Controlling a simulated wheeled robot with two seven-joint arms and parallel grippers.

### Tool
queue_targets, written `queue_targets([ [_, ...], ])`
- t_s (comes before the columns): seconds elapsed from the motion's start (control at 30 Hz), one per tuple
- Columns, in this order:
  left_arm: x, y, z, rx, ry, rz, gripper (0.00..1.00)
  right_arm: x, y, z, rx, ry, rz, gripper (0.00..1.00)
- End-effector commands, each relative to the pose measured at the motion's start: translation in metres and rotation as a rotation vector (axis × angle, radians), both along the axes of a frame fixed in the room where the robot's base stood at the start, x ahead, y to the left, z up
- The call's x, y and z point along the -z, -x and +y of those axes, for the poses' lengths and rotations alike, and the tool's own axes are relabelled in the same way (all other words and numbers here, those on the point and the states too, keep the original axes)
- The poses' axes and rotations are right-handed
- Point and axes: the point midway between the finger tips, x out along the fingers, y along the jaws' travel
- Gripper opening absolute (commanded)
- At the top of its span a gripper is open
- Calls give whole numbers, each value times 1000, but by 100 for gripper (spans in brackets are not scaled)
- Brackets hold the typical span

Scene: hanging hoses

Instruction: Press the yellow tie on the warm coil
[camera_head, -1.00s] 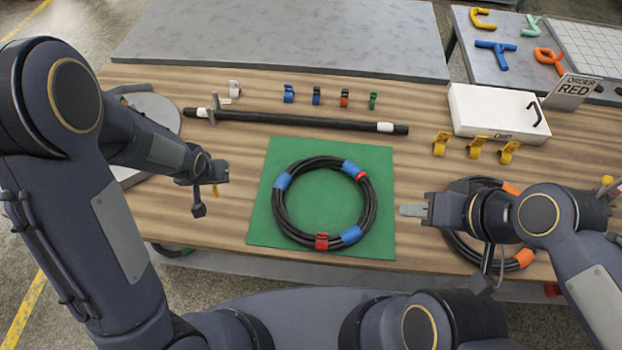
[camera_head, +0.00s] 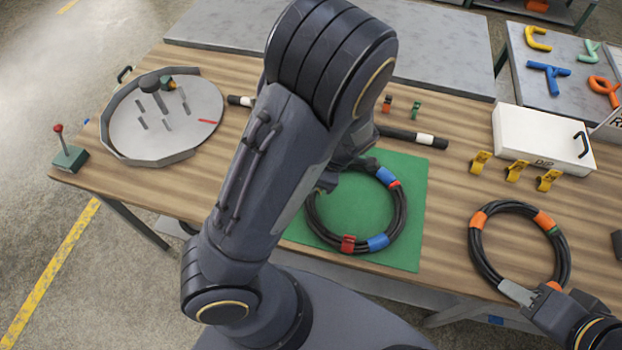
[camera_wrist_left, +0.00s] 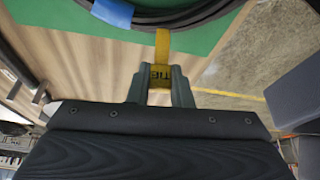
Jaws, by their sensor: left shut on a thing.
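My left gripper (camera_wrist_left: 160,88) is shut on a yellow tie (camera_wrist_left: 162,48), which sticks out past the fingertips in the left wrist view. In the head view my left arm hides the tie and most of that gripper, beside the blue-and-red-banded black coil (camera_head: 400,222) on the green mat (camera_head: 413,180). In the wrist view a blue band (camera_wrist_left: 113,12) on that coil is left of the tie, apart from it. The coil with orange bands (camera_head: 476,245) lies at the right. My right gripper (camera_head: 515,292) is at its near-left edge; whether its jaws are open is unclear.
Three yellow ties (camera_head: 515,171) stand before a white box (camera_head: 543,140). A black hose with white ends (camera_head: 412,137) lies behind the mat, partly hidden by my arm. A round grey tray (camera_head: 190,120) and a red-knobbed lever (camera_head: 68,152) are at the left.

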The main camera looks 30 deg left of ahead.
Motion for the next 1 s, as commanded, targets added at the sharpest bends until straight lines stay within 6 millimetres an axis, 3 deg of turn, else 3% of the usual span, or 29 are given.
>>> queue_targets([
  [0.1, -5, 6, 1, -150, 2, -2, 0, -1, 0, 0, 0, 0, 0, 36],
  [0.2, -5, 8, 0, -195, 1, -1, 0, -1, 0, 0, 0, 0, 0, 36],
  [0.67, -7, 8, 0, -195, -6, 0, 0, -4, 0, 0, 0, 0, 0, 36],
  [1.0, 12, 8, 1, -195, -5, 1, 0, 11, 0, 0, 0, 0, 0, 36],
])
